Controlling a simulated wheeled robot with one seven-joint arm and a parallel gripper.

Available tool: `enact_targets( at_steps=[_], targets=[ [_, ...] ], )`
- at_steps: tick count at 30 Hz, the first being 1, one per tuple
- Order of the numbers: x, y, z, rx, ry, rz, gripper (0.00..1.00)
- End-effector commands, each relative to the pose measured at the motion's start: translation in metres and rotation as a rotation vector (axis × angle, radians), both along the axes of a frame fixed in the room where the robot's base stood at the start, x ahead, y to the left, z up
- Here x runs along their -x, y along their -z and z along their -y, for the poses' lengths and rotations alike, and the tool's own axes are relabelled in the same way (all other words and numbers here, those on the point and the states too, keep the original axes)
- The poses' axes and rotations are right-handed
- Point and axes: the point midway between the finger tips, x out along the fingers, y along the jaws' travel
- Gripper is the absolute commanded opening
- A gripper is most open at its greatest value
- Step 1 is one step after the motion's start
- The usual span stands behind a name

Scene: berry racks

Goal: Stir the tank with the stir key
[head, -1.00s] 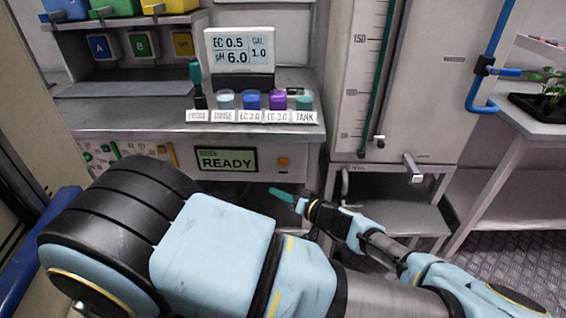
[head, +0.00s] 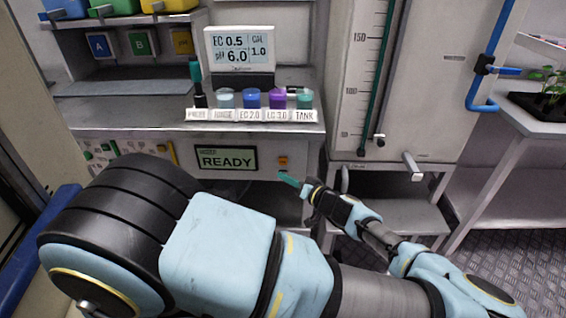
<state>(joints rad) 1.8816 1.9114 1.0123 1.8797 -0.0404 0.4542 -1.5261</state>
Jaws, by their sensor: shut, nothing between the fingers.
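A small orange key (head: 283,161), which looks like the stir key though its marking is too small to read, sits on the bench's front panel, right of the green READY display (head: 227,158). The tall white tank (head: 430,90) with a level scale stands to the right of the bench. My gripper (head: 289,179) has teal fingers, shut and empty. Its tips are just below the orange key in the picture and apart from it; the depth gap is hard to tell.
Small cups, including a teal one (head: 305,99) labelled TANK, stand on the bench (head: 150,120) by a meter (head: 240,52). A tap (head: 412,166) juts from the tank's front. A plant tray (head: 540,112) is at the right.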

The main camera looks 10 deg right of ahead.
Motion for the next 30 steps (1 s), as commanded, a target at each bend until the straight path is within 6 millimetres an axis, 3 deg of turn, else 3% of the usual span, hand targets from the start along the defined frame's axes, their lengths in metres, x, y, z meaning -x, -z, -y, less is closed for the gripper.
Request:
enact_targets(
  at_steps=[6, 12, 30],
  targets=[
    [-0.026, 0.003, 0.004, 0.001, -0.002, 0.000, 0.00],
    [-0.038, 0.001, 0.007, 0.000, 0.001, 0.000, 0.00],
    [-0.040, 0.000, 0.007, -0.001, 0.000, -0.001, 0.00]
  ],
)
